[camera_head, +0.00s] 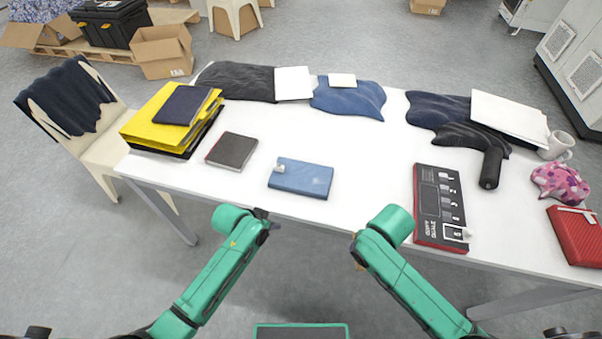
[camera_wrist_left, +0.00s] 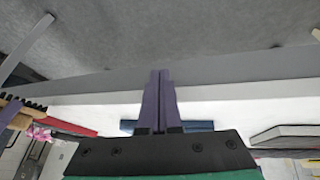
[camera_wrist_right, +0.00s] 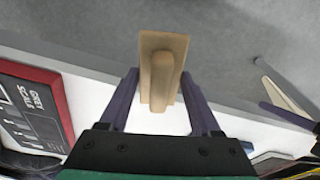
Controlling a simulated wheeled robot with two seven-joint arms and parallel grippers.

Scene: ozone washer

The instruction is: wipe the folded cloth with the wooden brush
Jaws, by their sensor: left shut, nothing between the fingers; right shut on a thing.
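A blue folded cloth (camera_head: 300,180) with a small white tag lies flat near the front edge of the white table (camera_head: 365,200). A blue edge, likely the cloth, shows behind the fingers in the left wrist view (camera_wrist_left: 129,126). My left gripper (camera_head: 272,223) is shut and empty in front of the table edge, left of and nearer than the cloth. In the right wrist view, my right gripper (camera_wrist_right: 161,105) is shut on the wooden brush (camera_wrist_right: 162,60). The brush's dark bristles show at the left edge of the left wrist view; in the head view my right arm mostly hides it.
A grey-black notebook (camera_head: 232,151) lies left of the cloth. A black-and-red box (camera_head: 440,205) lies to its right. Yellow folders (camera_head: 150,128) stand at the left; a black handled object (camera_head: 490,168), mug (camera_head: 560,146) and red case (camera_head: 575,236) are at the right. The table middle is clear.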

